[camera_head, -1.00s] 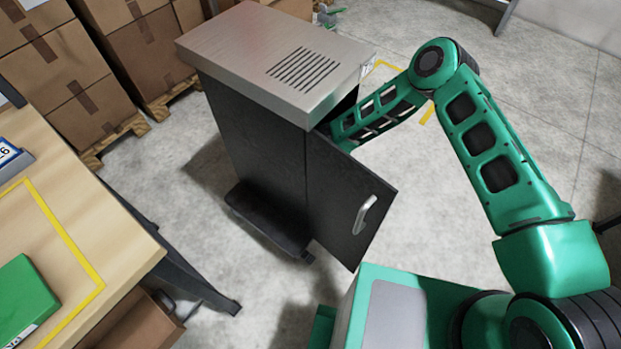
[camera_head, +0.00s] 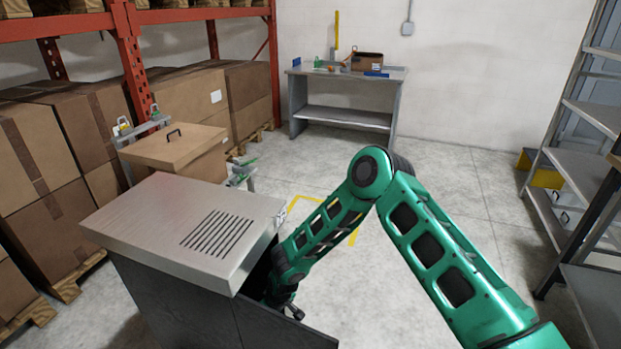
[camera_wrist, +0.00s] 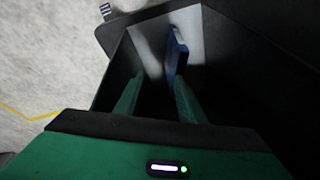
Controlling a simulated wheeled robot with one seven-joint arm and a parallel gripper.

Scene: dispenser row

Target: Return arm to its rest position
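My arm reaches forward, and its wrist bends down beside the open side of a dark cabinet with a grey vented top (camera_head: 185,225). The cabinet door (camera_head: 280,328) stands open and is cut off by the lower edge of the head view. My gripper (camera_wrist: 158,97) shows in the wrist view with its two green fingers apart and nothing clearly held between them. It points into the dark cabinet interior (camera_wrist: 230,60). A blue flat item (camera_wrist: 178,52) stands inside, just past the right fingertip; I cannot tell whether they touch. In the head view the fingers are mostly hidden.
A lidded cardboard box (camera_head: 172,147) stands behind the cabinet, with stacked cartons (camera_head: 50,150) at left. A workbench (camera_head: 345,100) stands at the back wall and a metal shelf (camera_head: 575,160) at right. The floor (camera_head: 440,165) between is clear.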

